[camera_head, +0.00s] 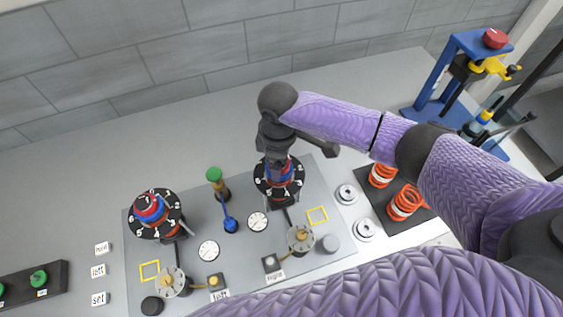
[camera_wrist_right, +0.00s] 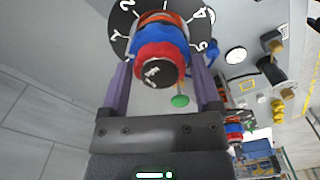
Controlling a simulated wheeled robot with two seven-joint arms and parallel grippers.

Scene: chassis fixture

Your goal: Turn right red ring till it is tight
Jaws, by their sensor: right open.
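The right red ring (camera_wrist_right: 160,53) sits on a post with blue and orange parts behind it and a black cap in front. A black numbered dial (camera_wrist_right: 119,20) surrounds the base of this stack. My right gripper (camera_wrist_right: 163,82) is open, with one finger on each side of the red ring; I cannot tell whether the fingers touch it. In the head view my right gripper (camera_head: 279,158) is above the right dial (camera_head: 264,187) and hides much of the ring. My left gripper is not in view.
A similar dial stack (camera_head: 153,211) stands at the left of the grey plate (camera_head: 245,262). A green-topped post (camera_head: 214,175) and a blue-knobbed lever (camera_head: 230,225) stand between the stacks. Orange coils (camera_head: 404,203) lie right, near a blue press (camera_head: 433,108).

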